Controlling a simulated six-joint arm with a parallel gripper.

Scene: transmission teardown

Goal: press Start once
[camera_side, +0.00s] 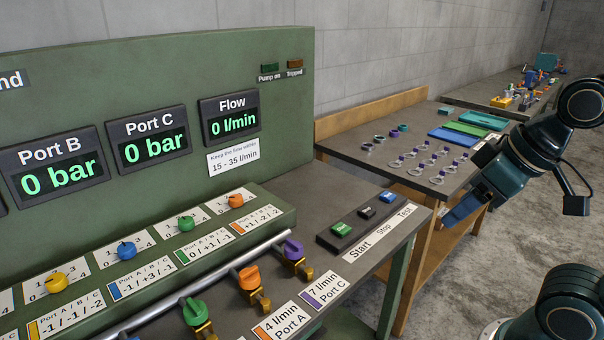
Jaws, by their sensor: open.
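A dark button box on the green test bench holds three buttons in a row. The green Start button (341,229) is nearest, beside the printed word Start. A black Stop button (367,212) is in the middle, and a blue Test button (387,197) is at the far end. My gripper (458,212) is open and empty, to the right of the button box and apart from it. Its fingers point down and to the left. The displays for Port B (60,178), Port C (152,148) and Flow (229,122) all read 0.
Colored knobs and valve handles, such as a purple one (293,249) and an orange one (249,277), stand left of the buttons. A second table (345,142) behind carries rings and trays. The Pump on lamp (269,67) and Tripped lamp (295,64) look dark.

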